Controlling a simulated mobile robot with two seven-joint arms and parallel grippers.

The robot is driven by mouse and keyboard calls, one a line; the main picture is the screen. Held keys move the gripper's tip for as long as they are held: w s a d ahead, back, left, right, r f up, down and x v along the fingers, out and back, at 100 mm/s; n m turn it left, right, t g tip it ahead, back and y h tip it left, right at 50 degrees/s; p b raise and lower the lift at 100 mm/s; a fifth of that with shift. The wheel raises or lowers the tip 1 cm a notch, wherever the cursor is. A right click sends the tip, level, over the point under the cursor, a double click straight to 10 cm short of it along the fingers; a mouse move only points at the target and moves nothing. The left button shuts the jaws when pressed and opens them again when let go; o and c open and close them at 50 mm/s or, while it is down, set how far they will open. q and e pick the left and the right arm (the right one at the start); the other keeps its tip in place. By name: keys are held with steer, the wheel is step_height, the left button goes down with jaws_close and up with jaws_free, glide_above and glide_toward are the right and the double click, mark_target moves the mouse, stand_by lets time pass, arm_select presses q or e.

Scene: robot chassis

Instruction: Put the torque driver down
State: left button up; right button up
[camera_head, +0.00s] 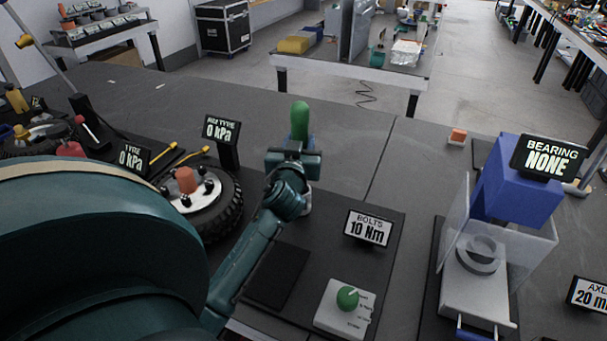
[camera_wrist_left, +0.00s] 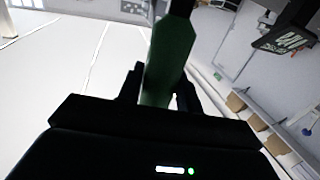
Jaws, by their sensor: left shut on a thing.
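The torque driver (camera_head: 300,118) has a rounded green handle that stands roughly upright above my left gripper (camera_head: 293,160). The gripper is shut around it, over the far part of the dark mat on the workbench. In the left wrist view the dark green driver body (camera_wrist_left: 168,62) sits between the two fingers of the gripper (camera_wrist_left: 160,88). The lower end of the driver is mostly hidden behind my gripper and wrist, so I cannot tell whether it touches anything. A small pale piece shows just below the gripper. My right gripper is not in view.
A "BOLTS 10 Nm" sign (camera_head: 367,228) and a white box with a green knob (camera_head: 346,299) stand on the mat. A tyre (camera_head: 221,212) is at left. A blue-topped bearing press (camera_head: 513,187) is at right. Bench behind the gripper is fairly clear.

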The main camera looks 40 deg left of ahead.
arm_select(q)
steer(key=shift+f+b, duration=0.65)
steer(key=shift+f, duration=2.3)
steer(key=shift+f, duration=0.2)
steer(key=o, duration=1.1)
